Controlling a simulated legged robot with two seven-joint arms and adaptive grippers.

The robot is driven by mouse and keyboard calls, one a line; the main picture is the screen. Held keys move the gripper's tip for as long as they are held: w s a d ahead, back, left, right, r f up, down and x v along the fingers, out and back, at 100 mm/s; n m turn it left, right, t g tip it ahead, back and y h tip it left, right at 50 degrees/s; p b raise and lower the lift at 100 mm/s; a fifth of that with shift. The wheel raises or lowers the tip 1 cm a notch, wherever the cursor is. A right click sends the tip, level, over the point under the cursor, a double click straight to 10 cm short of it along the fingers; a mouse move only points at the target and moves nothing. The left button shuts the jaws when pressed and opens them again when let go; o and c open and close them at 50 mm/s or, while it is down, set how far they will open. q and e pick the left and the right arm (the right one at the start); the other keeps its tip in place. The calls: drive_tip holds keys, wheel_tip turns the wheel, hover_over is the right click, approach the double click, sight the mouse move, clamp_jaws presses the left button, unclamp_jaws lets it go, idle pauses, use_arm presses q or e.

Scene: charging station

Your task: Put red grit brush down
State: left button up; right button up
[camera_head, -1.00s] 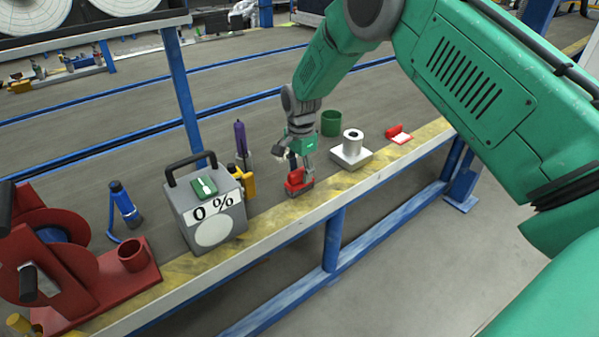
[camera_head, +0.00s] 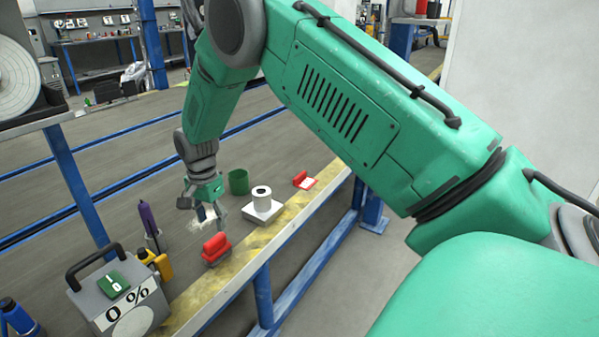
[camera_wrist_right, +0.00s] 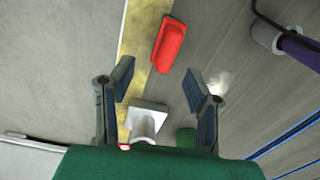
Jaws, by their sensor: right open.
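The red grit brush (camera_head: 216,248) stands on the yellow-marked edge of the bench, red handle up. In the right wrist view the brush (camera_wrist_right: 169,43) lies beyond the fingertips, apart from them. My right gripper (camera_head: 203,211) is above and behind the brush in the head view. Its two fingers are spread with nothing between them, as the right wrist view (camera_wrist_right: 158,82) also shows. My left gripper is not in view.
A grey box marked 0 % (camera_head: 122,299) stands left of the brush. A white cylinder on a square base (camera_head: 262,205), a green cup (camera_head: 239,182) and a red-and-white item (camera_head: 304,180) stand to the right. A purple-handled tool (camera_head: 149,222) stands behind the box.

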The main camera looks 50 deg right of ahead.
drive_tip(key=s+a+f+n, duration=0.4)
drive_tip(key=s+f+n, duration=0.3)
drive_tip(key=s+f, duration=0.8)
drive_tip(key=s+a+f+n, duration=0.1)
drive_tip(key=s+n, duration=0.3)
drive_tip(key=s, duration=0.7)
drive_tip(key=s+a+f+n, duration=0.1)
drive_tip(key=s+a+n, duration=0.2)
drive_tip(key=s, duration=0.8)
drive_tip(key=shift+s+a+n, duration=0.25)
drive_tip(key=shift+s+n, duration=0.1)
drive_tip(key=shift+n, duration=0.85)
